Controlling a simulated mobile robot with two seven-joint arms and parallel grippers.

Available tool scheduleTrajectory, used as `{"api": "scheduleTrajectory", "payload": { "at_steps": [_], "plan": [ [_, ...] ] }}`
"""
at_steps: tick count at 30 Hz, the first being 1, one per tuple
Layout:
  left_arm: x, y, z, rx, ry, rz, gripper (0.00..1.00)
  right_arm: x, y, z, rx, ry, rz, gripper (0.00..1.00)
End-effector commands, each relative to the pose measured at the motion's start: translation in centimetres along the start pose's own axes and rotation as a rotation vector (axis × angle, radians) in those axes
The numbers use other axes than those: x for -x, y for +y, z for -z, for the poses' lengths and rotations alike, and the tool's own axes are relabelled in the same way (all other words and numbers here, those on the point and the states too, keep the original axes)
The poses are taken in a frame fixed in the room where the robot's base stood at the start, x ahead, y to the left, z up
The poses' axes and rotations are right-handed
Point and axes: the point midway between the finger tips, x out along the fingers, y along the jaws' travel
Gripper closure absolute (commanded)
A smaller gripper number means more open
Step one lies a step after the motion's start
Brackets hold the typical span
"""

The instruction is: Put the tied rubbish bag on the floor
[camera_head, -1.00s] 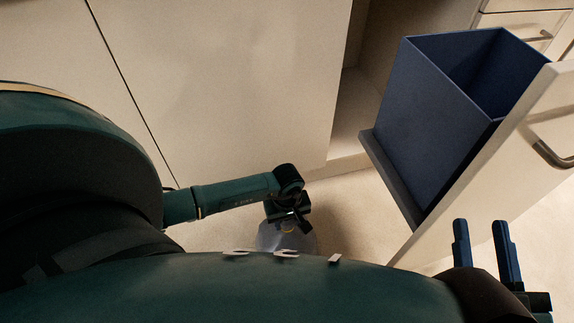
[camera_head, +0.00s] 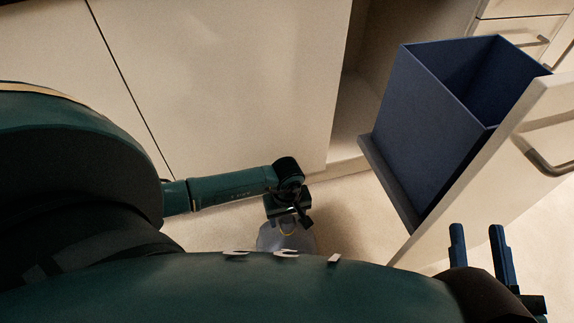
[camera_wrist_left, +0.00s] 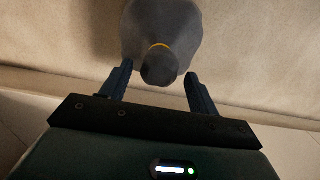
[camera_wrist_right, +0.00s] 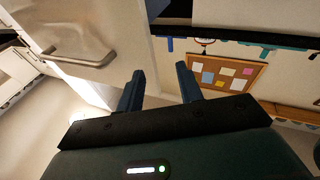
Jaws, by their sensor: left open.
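The grey rubbish bag (camera_head: 279,238) with a yellow tie stands on the floor below my left gripper (camera_head: 288,205). In the left wrist view the bag (camera_wrist_left: 180,22) has its yellow band and dark tied top just beyond and between the fingertips of my left gripper (camera_wrist_left: 157,72). The fingers are apart, with visible gaps on both sides of the tied top. My body hides the bag's near part in the head view. My right gripper (camera_head: 477,230) is open and empty, beside the pulled-out drawer; it also shows in the right wrist view (camera_wrist_left: 157,72).
A blue bin (camera_head: 430,130) stands in a pulled-out drawer with a pale front (camera_head: 490,165) at the right. Cupboard fronts (camera_head: 230,80) line the back. Bare floor (camera_head: 360,210) lies between the bag and the drawer. A pinboard (camera_wrist_right: 228,75) hangs on a wall.

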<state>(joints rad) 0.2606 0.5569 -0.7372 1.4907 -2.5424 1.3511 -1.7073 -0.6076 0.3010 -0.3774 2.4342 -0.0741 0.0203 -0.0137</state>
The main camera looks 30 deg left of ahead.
Motion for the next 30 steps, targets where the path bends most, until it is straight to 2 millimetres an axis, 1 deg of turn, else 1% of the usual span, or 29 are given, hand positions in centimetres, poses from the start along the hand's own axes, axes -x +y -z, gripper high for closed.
{"api": "scheduleTrajectory", "payload": {
  "at_steps": [1, 6, 9, 12, 16, 30],
  "plan": [
    [1.8, 0.0, 0.1, -0.003, 0.004, -0.001, 0.39, 0.0, 0.1, 0.4, 0.006, -0.013, -0.006, 0.64],
    [5.2, 0.0, 0.1, -0.002, 0.002, 0.0, 0.39, 0.2, 0.3, 0.2, 0.045, -0.034, -0.014, 0.64],
    [6.7, 0.0, 0.1, -0.001, 0.002, 0.0, 0.39, 0.5, 0.5, -0.2, 0.064, -0.05, -0.017, 0.64],
    [7.6, 0.0, 0.0, -0.001, 0.0, 0.001, 0.39, 0.6, 0.6, -0.2, 0.08, -0.053, -0.02, 0.64],
    [8.1, 0.0, 0.0, -0.001, 0.0, 0.001, 0.39, 0.6, 0.6, -0.6, 0.087, -0.06, -0.019, 0.64],
    [8.0, 0.0, 0.0, 0.0, -0.001, 0.001, 0.39, 0.6, 0.5, -0.6, 0.083, -0.061, -0.019, 0.64]
  ]
}}
